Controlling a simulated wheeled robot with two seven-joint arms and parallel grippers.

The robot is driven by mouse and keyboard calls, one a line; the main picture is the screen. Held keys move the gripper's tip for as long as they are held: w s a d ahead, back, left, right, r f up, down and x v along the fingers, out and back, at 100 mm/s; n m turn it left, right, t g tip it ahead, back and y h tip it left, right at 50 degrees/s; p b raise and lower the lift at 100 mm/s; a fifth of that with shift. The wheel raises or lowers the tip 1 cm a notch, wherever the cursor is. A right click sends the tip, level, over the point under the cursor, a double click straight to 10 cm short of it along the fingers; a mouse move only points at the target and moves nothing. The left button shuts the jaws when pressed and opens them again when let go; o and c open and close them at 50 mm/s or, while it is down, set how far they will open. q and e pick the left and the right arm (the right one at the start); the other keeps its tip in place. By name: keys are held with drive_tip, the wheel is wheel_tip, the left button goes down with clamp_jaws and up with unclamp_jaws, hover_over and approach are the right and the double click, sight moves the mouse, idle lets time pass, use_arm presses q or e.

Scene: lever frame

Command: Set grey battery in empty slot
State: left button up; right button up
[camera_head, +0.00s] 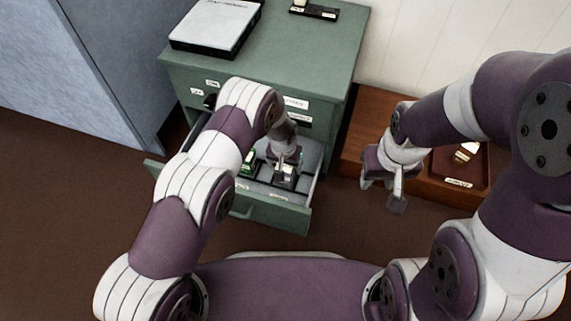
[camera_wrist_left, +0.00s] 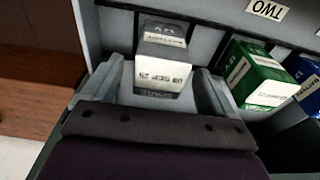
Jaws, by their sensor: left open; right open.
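The grey battery (camera_wrist_left: 165,52), with a white label, stands in the open drawer (camera_head: 272,212). It also shows in the head view (camera_head: 286,170), partly under my left gripper. My left gripper (camera_wrist_left: 155,88) is open, with one finger on each side of the grey battery; contact cannot be told. In the head view, my left gripper (camera_head: 284,160) reaches down into the drawer. A green battery (camera_wrist_left: 256,75) and a blue battery (camera_wrist_left: 308,78) stand to its right in the wrist view. How deep the grey battery sits is hidden. My right gripper (camera_head: 384,186) is open and empty, outside the drawer.
The drawer belongs to a green cabinet (camera_head: 318,60) with a white-topped box (camera_head: 214,25) on it. A dark red tray (camera_head: 462,183) holding a small pale item (camera_head: 466,152) lies on a wooden surface (camera_head: 366,118) at right. A blue-grey cabinet (camera_head: 75,70) stands at left.

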use_arm(q)
drive_tip(key=s+a+r+p, duration=0.1)
drive_tip(key=a+r+p, duration=0.1)
drive_tip(key=r, duration=0.6)
drive_tip(key=a+r+p, duration=0.2)
drive_tip(key=r, duration=0.7)
drive_tip(key=s+a+r+n, duration=0.2)
drive_tip(key=s+a+r, duration=0.55)
drive_tip(key=r, duration=0.35)
drive_tip(key=s+a+r, duration=0.3)
drive_tip(key=s, duration=0.3)
drive_tip(key=s+a+r+n, duration=0.1)
drive_tip(key=s+a+r, duration=0.2)
drive_tip(key=s, duration=0.3)
drive_tip(key=shift+s+a+r, duration=0.3)
drive_tip(key=shift+a, duration=0.05)
